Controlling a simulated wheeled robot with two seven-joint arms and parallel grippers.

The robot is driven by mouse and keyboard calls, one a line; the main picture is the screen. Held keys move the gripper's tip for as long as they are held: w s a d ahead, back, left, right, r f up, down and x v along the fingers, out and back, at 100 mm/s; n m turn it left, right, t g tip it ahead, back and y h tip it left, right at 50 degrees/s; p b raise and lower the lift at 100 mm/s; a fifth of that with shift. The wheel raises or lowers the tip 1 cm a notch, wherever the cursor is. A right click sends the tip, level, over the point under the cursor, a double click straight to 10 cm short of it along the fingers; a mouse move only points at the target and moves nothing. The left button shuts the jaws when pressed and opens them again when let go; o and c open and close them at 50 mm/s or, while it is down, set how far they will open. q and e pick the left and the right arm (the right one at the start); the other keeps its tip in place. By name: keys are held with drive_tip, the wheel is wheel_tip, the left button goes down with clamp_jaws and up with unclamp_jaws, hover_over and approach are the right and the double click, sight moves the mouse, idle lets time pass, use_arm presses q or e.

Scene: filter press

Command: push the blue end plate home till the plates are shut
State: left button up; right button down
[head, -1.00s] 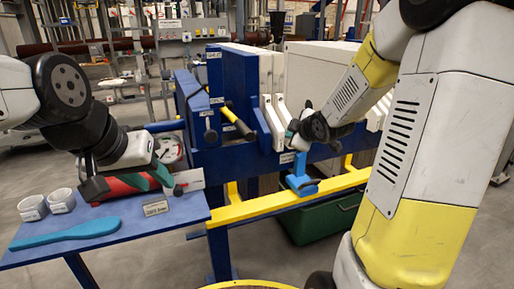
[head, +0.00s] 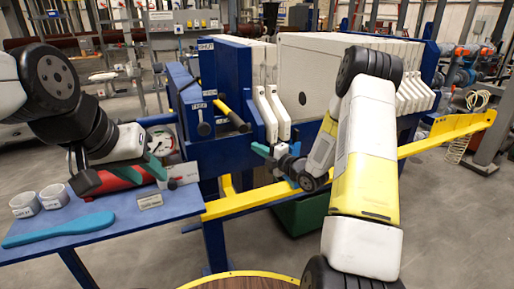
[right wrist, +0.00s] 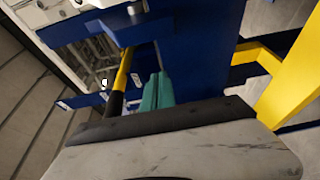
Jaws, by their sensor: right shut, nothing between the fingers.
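The blue end plate (head: 228,80) stands upright on the press in the head view, at the left of the white plates (head: 258,60). A larger white stack (head: 340,72) stands further right, with a dark space between the groups. My right gripper (head: 266,154) is shut and empty, low beside the press below the white plates' handles. Its teal fingertips (right wrist: 157,92) are together in the right wrist view, near a blue surface; contact cannot be told. My left gripper (head: 160,166) is by a red cylinder (head: 120,178) on the side shelf; its finger opening is unclear.
A yellow lever with a black grip (head: 236,118) sticks out at the press's left end. A yellow rail (head: 420,142) runs along the front. The blue shelf (head: 150,215) carries two white cups (head: 40,200) and a teal paddle (head: 60,230). A green bin stands underneath.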

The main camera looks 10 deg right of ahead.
drive_tip(key=shift+w+d, duration=0.25)
drive_tip(key=shift+w, duration=1.1)
drive_tip(key=shift+w+d, duration=0.2)
drive_tip(key=shift+w, duration=1.15)
